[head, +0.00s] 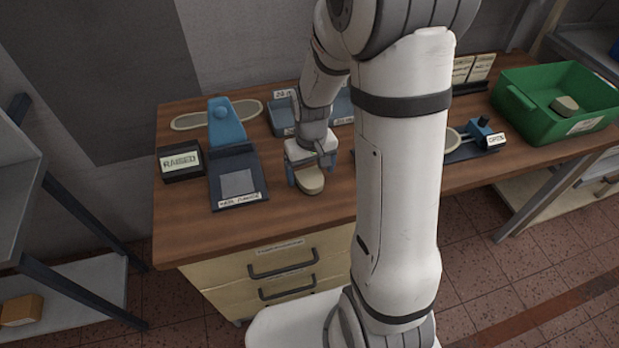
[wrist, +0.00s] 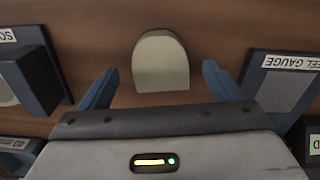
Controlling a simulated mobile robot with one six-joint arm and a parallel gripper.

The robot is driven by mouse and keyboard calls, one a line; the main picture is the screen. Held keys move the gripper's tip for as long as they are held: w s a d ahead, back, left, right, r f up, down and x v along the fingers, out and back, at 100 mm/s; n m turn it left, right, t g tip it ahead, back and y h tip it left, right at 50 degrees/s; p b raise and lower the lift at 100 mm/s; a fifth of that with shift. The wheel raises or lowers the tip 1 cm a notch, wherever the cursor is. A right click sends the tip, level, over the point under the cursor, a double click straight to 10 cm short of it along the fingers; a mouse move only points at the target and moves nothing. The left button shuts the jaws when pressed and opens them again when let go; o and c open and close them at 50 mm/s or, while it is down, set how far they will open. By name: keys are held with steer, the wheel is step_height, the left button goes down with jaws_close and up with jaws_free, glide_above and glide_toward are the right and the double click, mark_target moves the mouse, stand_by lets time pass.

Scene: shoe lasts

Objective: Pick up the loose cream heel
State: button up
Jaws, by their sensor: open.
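The loose cream heel (head: 309,180) lies on the wooden bench top, near its front edge. In the wrist view the heel (wrist: 161,62) is a pale rounded block with its flat side toward my gripper. My gripper (head: 306,178) is just above the bench at the heel. In the wrist view its two blue fingers (wrist: 160,82) stand wide apart, one on each side of the heel, with a gap on both sides. The fingers are open and hold nothing. The wrist view does not settle the height between fingertips and bench.
Left of my gripper stand a dark heel gauge (head: 238,180) with a blue block and a box labelled RAISED (head: 181,161). A grey tray (head: 283,118) is behind. At right are a sole fixture (head: 474,140) and a green crate (head: 530,116) with a cream piece inside.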

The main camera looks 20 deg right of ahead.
steer(key=shift+f, duration=0.65)
steer(key=shift+c, duration=0.5)
steer(key=c, duration=1)
